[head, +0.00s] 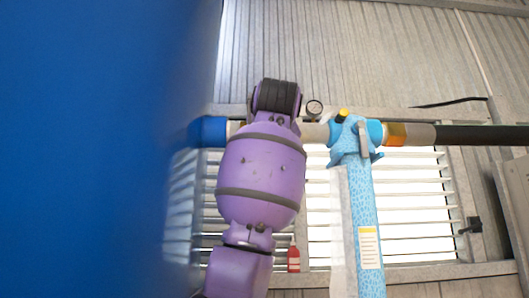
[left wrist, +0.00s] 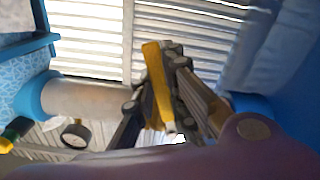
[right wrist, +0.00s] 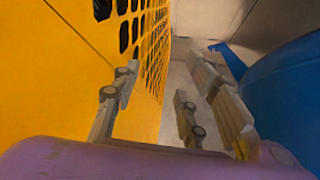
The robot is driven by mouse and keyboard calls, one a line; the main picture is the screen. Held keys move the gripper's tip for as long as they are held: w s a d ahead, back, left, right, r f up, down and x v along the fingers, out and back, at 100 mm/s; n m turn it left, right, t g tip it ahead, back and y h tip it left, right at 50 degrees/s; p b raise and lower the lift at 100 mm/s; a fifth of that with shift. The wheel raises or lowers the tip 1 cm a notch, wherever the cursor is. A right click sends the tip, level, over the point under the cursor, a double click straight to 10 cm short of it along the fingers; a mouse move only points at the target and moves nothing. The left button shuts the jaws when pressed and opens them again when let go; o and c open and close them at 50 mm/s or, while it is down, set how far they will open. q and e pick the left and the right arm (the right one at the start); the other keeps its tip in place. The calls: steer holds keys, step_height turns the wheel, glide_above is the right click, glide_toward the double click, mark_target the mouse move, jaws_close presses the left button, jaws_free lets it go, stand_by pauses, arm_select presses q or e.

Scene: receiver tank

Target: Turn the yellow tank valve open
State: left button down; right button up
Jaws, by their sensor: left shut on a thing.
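The yellow tank valve lever (left wrist: 158,85) shows in the left wrist view, standing out from the pipe line beside the blue tank. My left gripper (left wrist: 172,62) is shut on this lever, with its dark fingers on either side. In the head view my purple left arm (head: 262,175) covers the lever and the gripper. The blue tank (head: 95,140) fills the left of the head view. My right gripper (right wrist: 165,95) is open and empty in the right wrist view, away from the valve.
A pale pipe (left wrist: 90,100) runs to a light-blue fitting (head: 350,135) with a grey handle. A round gauge (head: 314,108) sits on the pipe. A yellow perforated panel (right wrist: 80,80) is left of my right gripper, and a blue surface (right wrist: 285,95) is to its right.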

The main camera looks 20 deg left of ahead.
arm_select(q)
steer(key=shift+w+d+r+n, duration=0.2)
steer(key=shift+d+n, duration=0.4)
steer(key=shift+n, duration=0.2)
steer(key=c, duration=1.7)
jaws_free()
steer(key=shift+c, duration=0.2)
steer(key=shift+s, duration=0.1)
steer(key=v, duration=1.2)
steer(key=shift+r, duration=0.1)
